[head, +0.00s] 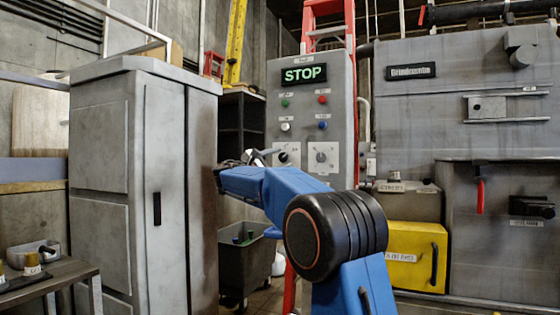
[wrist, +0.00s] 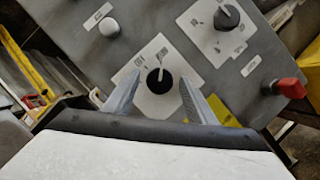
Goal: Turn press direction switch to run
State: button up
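A grey control panel (head: 345,120) carries two black rotary switches on pale plates. My gripper (head: 268,156) is in front of the left switch (head: 288,153), and the right switch (head: 322,156) is clear of it. In the wrist view my gripper (wrist: 159,84) is open, one finger on each side of the left switch's black knob (wrist: 160,83). Gaps show between knob and fingers; depth to it is unclear. The knob's pale pointer line points roughly up in that view, between two small labels too blurred to read. The right switch also shows there (wrist: 227,18).
The panel's lit display (head: 304,74) reads STOP. Above the switches are green, red, white and blue buttons. A grey cabinet (head: 145,190) stands left of my arm. A yellow box (head: 415,255) is at right. A red part (wrist: 290,88) sits right of the knob in the wrist view.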

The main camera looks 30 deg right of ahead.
jog(key=v, duration=1.7)
jog(key=shift+a, duration=0.15)
jog(key=s+d+f+m+g+y, duration=0.1)
jog(key=s+d+f+y, duration=0.2)
jog(key=s+f, duration=0.45)
jog(key=s+d+f+m+g+y, duration=0.1)
jog(key=s+d+f+m+y, duration=0.15)
jog(key=s+f, duration=0.55)
jog(key=s+d+f+g+y, duration=0.1)
jog(key=s+d+f+y, duration=0.1)
jog(key=s+f+y, duration=0.5)
jog(key=s+a+f+m+y, duration=0.3)
jog(key=s+a+f, duration=0.3)
jog(key=s+f, duration=0.5)
jog(key=s+a+f+m+y, duration=0.4)
jog(key=s+a+f, duration=0.3)
jog(key=s+f, duration=0.4)
jog(key=s+m, duration=0.1)
jog(key=s, duration=0.2)
jog(key=shift+a+t, duration=0.15)
jog(key=shift+t, duration=0.15)
